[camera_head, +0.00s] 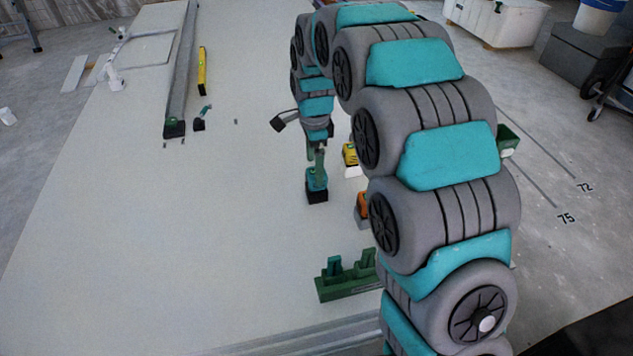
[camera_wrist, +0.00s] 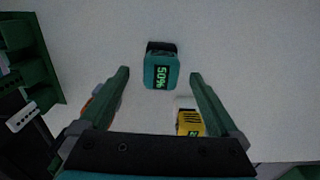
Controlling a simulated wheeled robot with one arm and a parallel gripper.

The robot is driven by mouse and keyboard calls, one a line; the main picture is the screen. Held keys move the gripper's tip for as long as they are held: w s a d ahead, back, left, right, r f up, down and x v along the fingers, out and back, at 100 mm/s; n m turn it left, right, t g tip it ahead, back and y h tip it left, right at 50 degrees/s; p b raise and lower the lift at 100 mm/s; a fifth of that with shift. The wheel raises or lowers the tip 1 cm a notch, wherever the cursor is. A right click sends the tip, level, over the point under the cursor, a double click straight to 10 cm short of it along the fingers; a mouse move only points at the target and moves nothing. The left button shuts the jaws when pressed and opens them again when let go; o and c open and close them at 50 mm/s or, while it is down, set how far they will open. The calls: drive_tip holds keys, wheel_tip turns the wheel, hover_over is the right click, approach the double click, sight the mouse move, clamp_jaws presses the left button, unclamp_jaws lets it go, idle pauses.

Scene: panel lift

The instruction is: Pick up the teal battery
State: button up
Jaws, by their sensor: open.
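The teal battery (camera_head: 317,181) stands on the pale panel below my gripper (camera_head: 316,152) in the head view. It has a teal body and a black end. In the wrist view the teal battery (camera_wrist: 160,72) shows a green "50%" display and appears between the tips of the two green fingers of my gripper (camera_wrist: 158,76). The fingers are apart, with visible gaps on both sides of the battery. I cannot tell how far the fingertips are above it.
A yellow battery (camera_head: 350,154) and an orange battery (camera_head: 362,206) stand close by on the right. A green charger-like holder (camera_head: 347,283) sits nearer the front. A long grey rail (camera_head: 182,70) and yellow level (camera_head: 202,72) lie farther left.

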drive_tip(key=f, duration=0.5)
drive_tip(key=shift+w+d+f+b, duration=0.15)
drive_tip(key=shift+d+b, duration=0.1)
drive_tip(key=shift+b, duration=0.05)
clamp_jaws()
idle(0.5)
